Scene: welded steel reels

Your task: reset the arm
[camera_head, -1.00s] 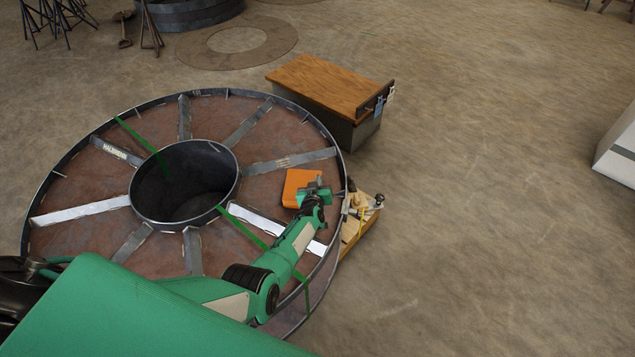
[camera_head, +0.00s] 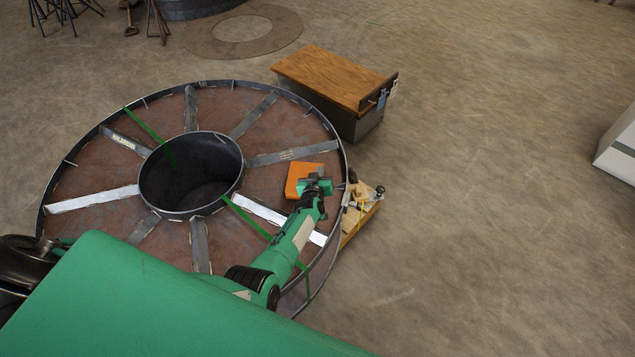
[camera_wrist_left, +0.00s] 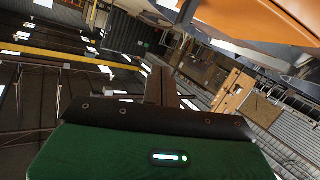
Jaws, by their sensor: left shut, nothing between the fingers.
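My left gripper (camera_head: 330,184) is at the end of my green arm, over the right part of the big steel reel (camera_head: 157,185). It is shut and empty. In the wrist view its closed fingers (camera_wrist_left: 161,86) stand out beyond the dark edge of the green gripper body. An orange flat-sided object (camera_head: 300,175) shows right beside the gripper in the head view, and it fills the upper right of the wrist view (camera_wrist_left: 262,18). I cannot tell whether the gripper touches it. My right gripper is not in view.
The reel has a raised rim, flat spokes and an open dark hub (camera_head: 190,172). A wood-topped cabinet (camera_head: 330,77) stands behind it. A small wooden bench with tools (camera_head: 362,212) stands at its right edge. The floor to the right is clear up to a white cabinet (camera_head: 617,150).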

